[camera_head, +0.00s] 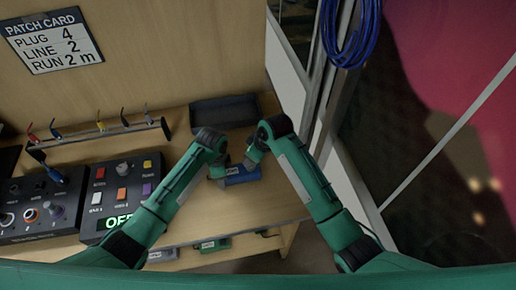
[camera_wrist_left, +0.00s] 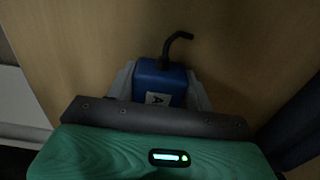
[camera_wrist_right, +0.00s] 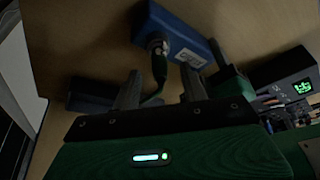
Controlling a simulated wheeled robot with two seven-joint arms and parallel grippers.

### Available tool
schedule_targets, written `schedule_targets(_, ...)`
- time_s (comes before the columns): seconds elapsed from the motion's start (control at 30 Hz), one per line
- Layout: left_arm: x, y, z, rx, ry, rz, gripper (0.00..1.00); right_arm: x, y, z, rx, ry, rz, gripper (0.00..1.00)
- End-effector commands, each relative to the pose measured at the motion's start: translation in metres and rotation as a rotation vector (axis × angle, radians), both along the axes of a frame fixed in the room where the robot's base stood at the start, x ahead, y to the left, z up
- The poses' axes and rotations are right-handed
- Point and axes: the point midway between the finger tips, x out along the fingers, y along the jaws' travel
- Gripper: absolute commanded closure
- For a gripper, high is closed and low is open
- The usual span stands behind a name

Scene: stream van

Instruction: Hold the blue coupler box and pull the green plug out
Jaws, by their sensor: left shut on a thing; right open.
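The blue coupler box (camera_head: 243,175) lies on the wooden bench near its right end. My left gripper (camera_head: 218,171) is shut on the box; in the left wrist view the box (camera_wrist_left: 158,84), with a white "A" label, sits between both fingers. A dark bent cable end shows beyond it. My right gripper (camera_head: 250,162) is beside the other end of the box. In the right wrist view it is open (camera_wrist_right: 162,90), with a dark plug and cable (camera_wrist_right: 158,68) at the box end, between or just beyond its fingertips. The plug's green colour is not clear.
A dark tray (camera_head: 224,112) stands behind the grippers. A rack with several coloured leads (camera_head: 97,132) and control panels (camera_head: 122,190) are on the left. A blue cable coil (camera_head: 350,35) hangs at the right.

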Motion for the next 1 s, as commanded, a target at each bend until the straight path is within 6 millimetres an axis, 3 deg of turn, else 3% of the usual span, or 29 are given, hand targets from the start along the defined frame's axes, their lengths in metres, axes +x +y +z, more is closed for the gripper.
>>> schedule_targets(0.2, 0.000, 0.000, 0.001, -0.001, -0.001, 0.000, 0.78, 0.005, 0.008, -0.022, 0.000, 0.001, 0.000, 0.56)
schedule_targets(0.57, 0.000, 0.000, 0.001, -0.001, -0.001, 0.000, 0.78, 0.006, 0.010, -0.027, 0.000, -0.002, 0.001, 0.56)
schedule_targets(0.8, 0.000, 0.000, 0.001, -0.001, -0.001, 0.000, 0.78, 0.006, 0.010, -0.027, 0.000, -0.002, 0.001, 0.99)
schedule_targets(0.87, 0.000, 0.000, 0.001, -0.001, -0.001, 0.000, 0.78, 0.006, 0.010, -0.027, 0.000, -0.002, 0.001, 1.00)
schedule_targets(0.9, 0.000, 0.000, 0.001, -0.001, -0.001, 0.000, 0.78, 0.006, 0.010, -0.027, 0.000, -0.002, 0.001, 0.90)
schedule_targets(0.97, 0.000, 0.000, 0.001, -0.001, -0.001, 0.000, 0.78, 0.006, 0.010, -0.027, 0.000, -0.002, 0.001, 1.00)
schedule_targets(1.0, 0.000, 0.000, 0.001, -0.001, -0.001, 0.000, 0.78, 0.006, 0.010, -0.027, 0.000, -0.002, 0.001, 1.00)
